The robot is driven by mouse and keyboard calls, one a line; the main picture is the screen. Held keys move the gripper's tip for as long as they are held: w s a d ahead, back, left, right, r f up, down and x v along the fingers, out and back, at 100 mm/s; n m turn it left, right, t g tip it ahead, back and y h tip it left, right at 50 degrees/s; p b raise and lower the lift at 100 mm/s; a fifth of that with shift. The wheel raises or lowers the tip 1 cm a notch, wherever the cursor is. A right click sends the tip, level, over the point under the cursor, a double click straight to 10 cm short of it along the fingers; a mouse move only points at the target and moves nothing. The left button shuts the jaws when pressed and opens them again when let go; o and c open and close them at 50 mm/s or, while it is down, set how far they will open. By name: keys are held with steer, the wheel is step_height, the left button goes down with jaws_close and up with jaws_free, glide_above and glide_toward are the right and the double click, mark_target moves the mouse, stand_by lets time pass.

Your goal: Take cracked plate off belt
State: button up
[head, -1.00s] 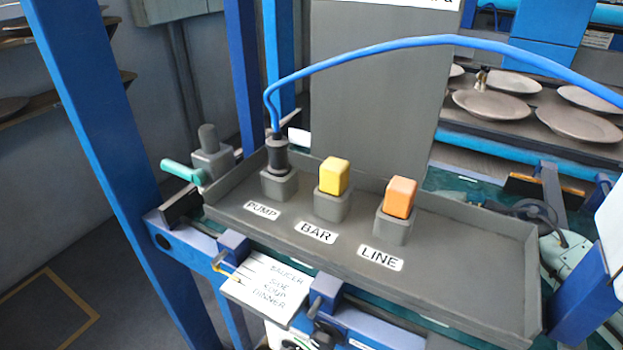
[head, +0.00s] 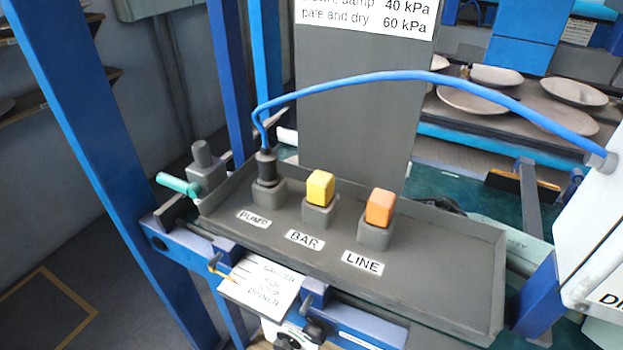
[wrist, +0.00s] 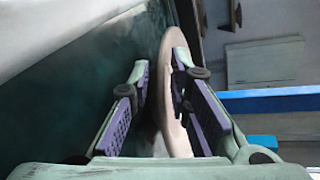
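In the wrist view my gripper (wrist: 160,85) has its two purple-padded fingers apart. A pale plate (wrist: 170,110) stands nearly edge-on between them, close to the right finger with a dark gap to the left finger. A dark patch shows at its edge by the right finger; I cannot tell if it is a crack. In the head view several pale plates (head: 472,101) lie on the dark belt (head: 445,118) at the upper right. No crack is clear on them there. My gripper is outside the head view.
A grey tray (head: 455,280) holds a yellow block (head: 320,187) at BAR, an orange block (head: 380,207) at LINE, and a plug at PUMP with a blue cable (head: 400,77) arching rightward. Blue posts (head: 90,150) stand left. A card (head: 262,284) hangs in front.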

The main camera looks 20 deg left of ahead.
jaws_close()
stand_by(0.4)
steer(key=shift+r, duration=0.2)
stand_by(0.3)
